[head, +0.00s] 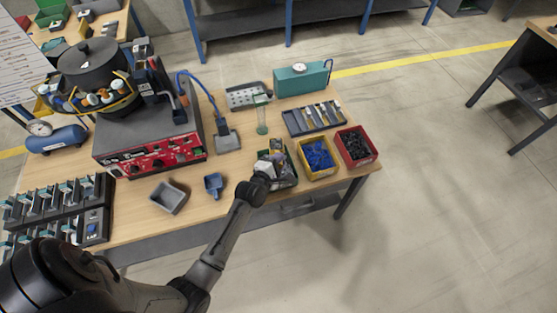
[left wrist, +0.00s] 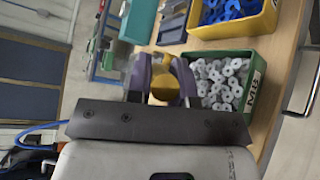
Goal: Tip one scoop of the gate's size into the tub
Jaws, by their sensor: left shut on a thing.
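My left gripper (head: 274,153) is over the green bin (head: 288,183) at the table's front right. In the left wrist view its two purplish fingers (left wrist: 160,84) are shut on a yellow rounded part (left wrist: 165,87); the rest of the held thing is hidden. The green bin (left wrist: 252,97) holds light grey ringed pieces (left wrist: 220,82) and bears a white label, seemingly M8. The bowl feeder (head: 95,65) stands at the back left. My right gripper is not in view.
A yellow bin (head: 334,172) of blue pieces and a red bin (head: 370,155) of dark pieces stand right of the green one. Bare wood lies around the grey tub.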

